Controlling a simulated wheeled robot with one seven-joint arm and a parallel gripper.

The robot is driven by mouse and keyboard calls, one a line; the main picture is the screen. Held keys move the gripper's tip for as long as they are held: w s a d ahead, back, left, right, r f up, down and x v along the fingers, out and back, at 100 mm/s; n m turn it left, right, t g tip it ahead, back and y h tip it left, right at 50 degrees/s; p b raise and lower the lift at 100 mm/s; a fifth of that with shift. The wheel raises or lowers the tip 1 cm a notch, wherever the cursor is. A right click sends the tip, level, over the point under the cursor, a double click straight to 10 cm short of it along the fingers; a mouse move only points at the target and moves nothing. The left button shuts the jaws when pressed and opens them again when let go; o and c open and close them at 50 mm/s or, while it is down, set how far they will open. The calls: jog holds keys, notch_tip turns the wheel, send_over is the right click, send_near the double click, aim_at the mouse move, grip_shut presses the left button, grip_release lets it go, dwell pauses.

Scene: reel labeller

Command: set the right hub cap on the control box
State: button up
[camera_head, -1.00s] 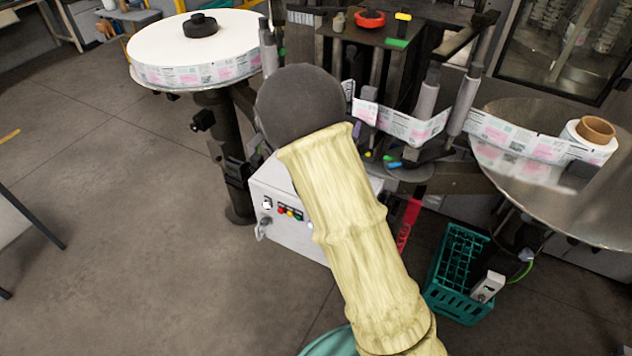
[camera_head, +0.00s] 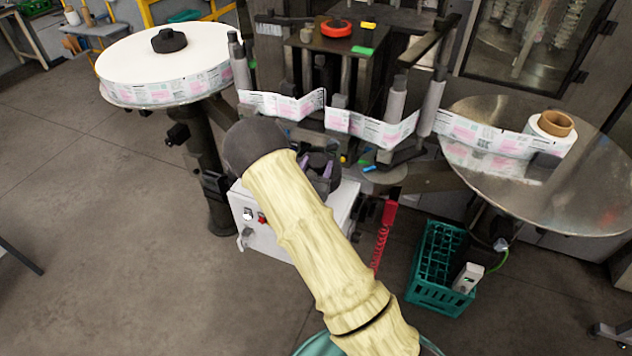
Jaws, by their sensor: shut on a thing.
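The control box (camera_head: 272,240) is a white cabinet low under the labeller, with a switch and a red button on its front. My pale-sleeved arm covers part of its front and top. My gripper (camera_head: 317,166), dark with purple fingers, shows past the arm, over the back right part of the box in the picture. It is shut on a dark thing, apparently the right hub cap, which is mostly hidden. I cannot tell its height above the box. On the right disc, the roll's brown core (camera_head: 556,123) is uncapped. A black hub cap (camera_head: 168,40) sits on the left reel.
The left reel (camera_head: 160,65) and right metal disc (camera_head: 590,190) flank the box. A label web (camera_head: 370,128) runs between posts behind my gripper. A green crate (camera_head: 437,270) stands on the floor.

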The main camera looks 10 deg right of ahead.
jog(key=shift+f, duration=1.5)
jog(key=shift+f+p, duration=0.65)
jog(key=shift+f, duration=1.3)
jog(key=shift+f, duration=0.1)
jog(key=shift+f, duration=0.1)
jog(key=o, duration=1.2)
